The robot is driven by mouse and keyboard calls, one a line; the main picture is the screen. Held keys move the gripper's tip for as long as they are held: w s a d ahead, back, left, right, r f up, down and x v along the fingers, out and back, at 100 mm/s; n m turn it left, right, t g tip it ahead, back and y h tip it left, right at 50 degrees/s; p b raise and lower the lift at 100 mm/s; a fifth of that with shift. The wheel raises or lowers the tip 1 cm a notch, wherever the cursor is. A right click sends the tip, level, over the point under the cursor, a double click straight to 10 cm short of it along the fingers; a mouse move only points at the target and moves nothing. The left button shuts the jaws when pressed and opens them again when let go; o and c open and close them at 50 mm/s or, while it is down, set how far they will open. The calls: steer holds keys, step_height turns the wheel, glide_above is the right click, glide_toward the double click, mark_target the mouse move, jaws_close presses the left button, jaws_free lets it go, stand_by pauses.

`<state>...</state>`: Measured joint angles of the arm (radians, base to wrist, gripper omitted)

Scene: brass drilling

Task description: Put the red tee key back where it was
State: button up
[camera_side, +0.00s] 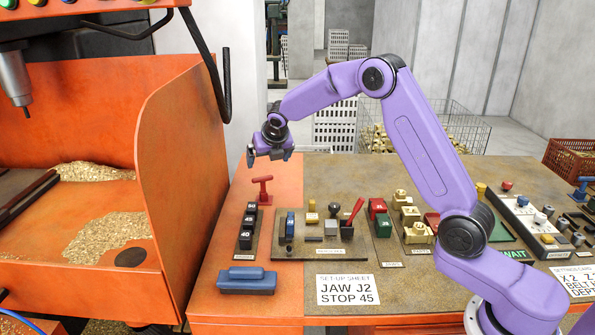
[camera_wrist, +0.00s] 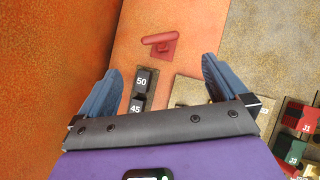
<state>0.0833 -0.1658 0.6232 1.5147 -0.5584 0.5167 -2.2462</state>
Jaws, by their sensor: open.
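The red tee key (camera_side: 263,189) stands upright on the orange part of the bench, at the far end of the rack of dark numbered blocks (camera_side: 247,228). In the wrist view the tee key (camera_wrist: 161,45) shows from above, with its crossbar and a red base. My gripper (camera_side: 270,157) is above the tee key and apart from it. In the wrist view my gripper (camera_wrist: 160,72) has its two blue-grey fingers wide apart, with nothing between them. The tee key lies ahead of the fingertips there.
The orange machine guard (camera_side: 185,165) rises close on the left. A fixture board (camera_side: 300,247) with a red lever (camera_side: 353,212) lies right of the rack. Bench behind the tee key is clear.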

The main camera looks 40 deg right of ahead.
steer(key=shift+a, duration=0.1)
steer(key=s+a+r+m+g+y, duration=0.15)
steer(key=s+a+m, duration=0.4)
steer(key=s, duration=0.65)
steer(key=s+a+r+m+g+y, duration=0.15)
steer(key=s+a+m, duration=0.25)
steer(key=s+a, duration=0.5)
steer(key=s+d+m+g, duration=0.1)
steer(key=s+d+m, duration=0.1)
steer(key=s, duration=0.8)
steer(key=s+d+f+m+g, duration=0.1)
steer(key=s+d+m, duration=0.2)
steer(key=s, duration=0.6)
steer(key=s+d+m+g, duration=0.1)
steer(key=s+m, duration=0.3)
steer(key=s, duration=0.6)
steer(key=shift+s+d+f, duration=0.25)
steer(key=shift+s+d, duration=0.05)
steer(key=shift+d, duration=0.45)
steer(key=shift+m, duration=0.25)
